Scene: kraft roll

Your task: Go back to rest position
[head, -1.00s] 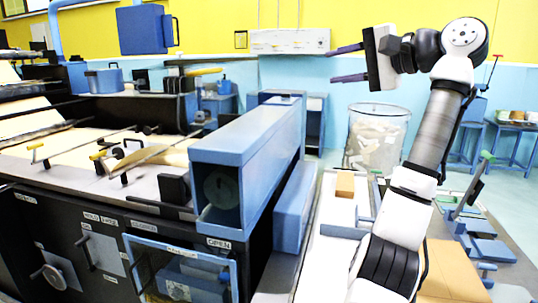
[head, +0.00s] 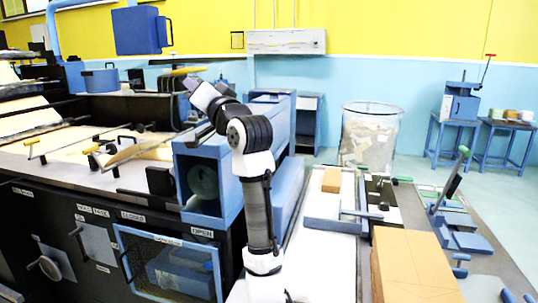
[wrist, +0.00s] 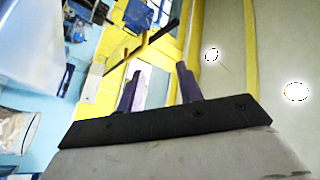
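My arm (head: 257,195) rises in the lower middle of the head view and bends left at a dark joint, ending above the long blue box housing. In the wrist view my gripper (wrist: 158,88) shows two purple fingers standing apart from a dark mounting plate. Nothing is held between them. Past the fingertips are the blue and yellow wall and a pale surface with bright round spots.
The long blue housing (head: 224,205) lies below and beside my arm. A black workbench with rods (head: 60,150) fills the left. A bin of scraps (head: 370,140) stands behind. A tan block (head: 412,265) lies at front right. Floor (head: 505,200) shows at right.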

